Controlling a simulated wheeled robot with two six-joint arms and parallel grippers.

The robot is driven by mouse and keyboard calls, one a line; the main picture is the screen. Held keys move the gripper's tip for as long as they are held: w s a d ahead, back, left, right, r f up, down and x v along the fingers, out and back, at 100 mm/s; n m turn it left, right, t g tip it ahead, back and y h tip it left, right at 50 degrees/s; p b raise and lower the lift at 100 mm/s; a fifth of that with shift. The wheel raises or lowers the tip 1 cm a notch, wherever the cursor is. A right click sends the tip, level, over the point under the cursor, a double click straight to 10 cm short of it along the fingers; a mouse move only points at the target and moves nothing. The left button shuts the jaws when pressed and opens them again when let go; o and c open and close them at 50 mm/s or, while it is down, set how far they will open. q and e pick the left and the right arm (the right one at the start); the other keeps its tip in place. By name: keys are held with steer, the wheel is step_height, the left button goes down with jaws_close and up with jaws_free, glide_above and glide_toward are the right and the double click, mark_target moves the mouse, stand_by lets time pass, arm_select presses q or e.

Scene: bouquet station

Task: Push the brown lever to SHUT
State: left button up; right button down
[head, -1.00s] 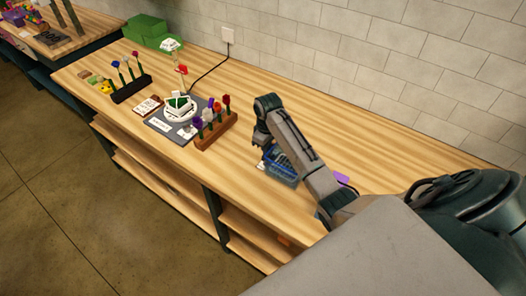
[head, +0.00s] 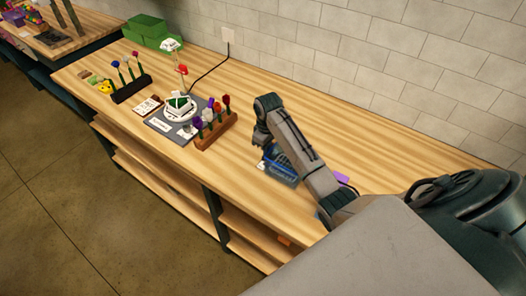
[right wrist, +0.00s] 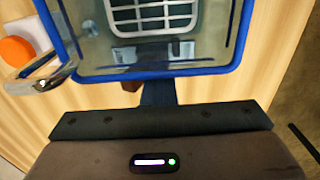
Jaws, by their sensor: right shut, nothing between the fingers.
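A blue-framed device (head: 283,172) sits on the wooden bench below my right forearm in the head view. In the right wrist view its blue frame (right wrist: 150,75) surrounds a clear panel with a pale grid behind it. A small brown piece (right wrist: 130,86) shows just under the frame; it may be the brown lever, but most of it is hidden and no SHUT marking is readable. My right gripper (right wrist: 158,95) is shut and empty, its dark fingers close under the frame; contact cannot be told. In the head view it points down beside the device (head: 261,141). My left gripper is not in view.
An orange round piece (right wrist: 17,50) and a metal handle (right wrist: 40,84) lie left of the frame. A brown flower rack (head: 216,136), a grey station (head: 165,128), a black rack (head: 130,90) and green boxes (head: 147,30) stand farther left.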

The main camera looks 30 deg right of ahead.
steer(key=shift+w+d+r, duration=0.15)
steer(key=shift+d+r, duration=0.2)
steer(key=shift+r, duration=0.25)
steer(key=shift+r, duration=1.2)
steer(key=shift+a+r, duration=0.15)
steer(key=shift+r, duration=1.4)
steer(key=shift+s, duration=0.2)
